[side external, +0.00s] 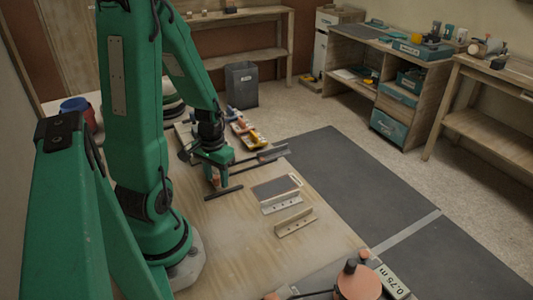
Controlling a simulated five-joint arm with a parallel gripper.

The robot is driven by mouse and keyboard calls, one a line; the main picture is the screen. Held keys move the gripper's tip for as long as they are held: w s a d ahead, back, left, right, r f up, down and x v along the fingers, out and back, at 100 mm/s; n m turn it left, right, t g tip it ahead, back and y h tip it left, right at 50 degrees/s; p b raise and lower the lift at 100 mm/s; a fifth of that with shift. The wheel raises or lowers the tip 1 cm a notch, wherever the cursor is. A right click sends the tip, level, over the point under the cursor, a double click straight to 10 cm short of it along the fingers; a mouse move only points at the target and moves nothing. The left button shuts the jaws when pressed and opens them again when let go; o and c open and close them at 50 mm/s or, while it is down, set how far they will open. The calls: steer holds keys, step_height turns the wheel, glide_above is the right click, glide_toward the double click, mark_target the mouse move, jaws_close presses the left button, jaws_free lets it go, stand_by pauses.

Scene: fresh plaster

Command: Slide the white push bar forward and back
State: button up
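A pale, whitish bar with small dark holes (281,203) lies on the wooden table (235,245), against the near edge of a dark flat plate (274,188). It is the whitest bar in view, but I cannot tell for sure that it is the push bar. A similar beige bar with holes (295,222) stands just in front of it. My green gripper (217,181) is low over the table, to the left of these bars and apart from them. A dark rod (223,193) shows just below it. The fingers are too small to read.
A grey metal bar (262,157) lies right of my gripper, beside a tray with orange and yellow pieces (242,130). A terracotta-coloured round object (358,283) stands at the table's near edge. Dark floor mats (355,180) lie beyond the table's right edge. The front-middle tabletop is clear.

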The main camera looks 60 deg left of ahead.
steer(key=shift+r, duration=0.15)
steer(key=shift+r, duration=3.85)
steer(key=w+d+r+m+t, duration=0.3)
steer(key=d+r+m+t, duration=0.2)
steer(key=d+r, duration=0.9)
steer(key=d+m, duration=0.1)
steer(key=d, duration=0.2)
steer(key=shift+w+t, duration=0.2)
steer(key=shift+t, duration=0.1)
